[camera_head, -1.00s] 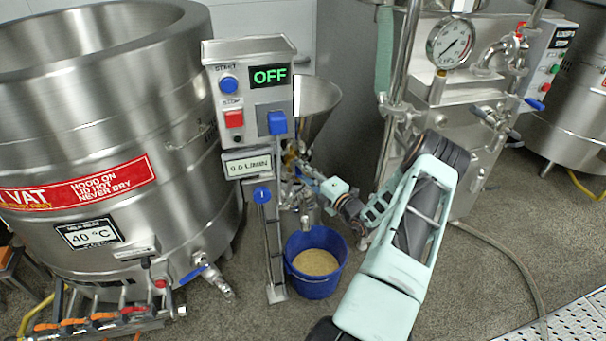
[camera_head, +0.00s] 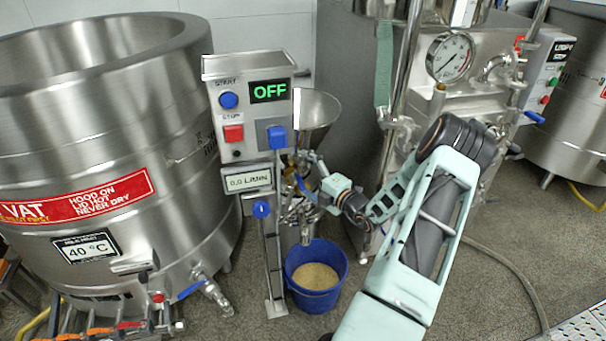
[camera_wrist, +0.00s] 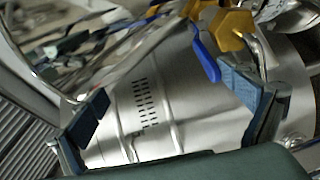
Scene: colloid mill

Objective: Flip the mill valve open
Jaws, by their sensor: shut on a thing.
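The colloid mill has a steel hopper (camera_head: 318,106) behind its control box (camera_head: 250,125), which reads OFF. A blue lever (camera_wrist: 206,58), seemingly the mill valve handle, shows in the wrist view close to the right finger, with a yellow handle (camera_wrist: 231,27) above it. My gripper (camera_wrist: 168,92) is at the mill's pipework, its fingers well apart but closed against something. The blue lever lies between them, nearest the right pad; the exact contact is unclear. In the head view my gripper (camera_head: 312,190) is small and partly hidden among the fittings.
A blue bucket (camera_head: 332,290) of pale grain stands below the mill. A large steel vat (camera_head: 110,120) with a red label is at left. A steel machine with a gauge (camera_head: 449,57) stands at right, and a hose (camera_head: 510,265) lies on the floor.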

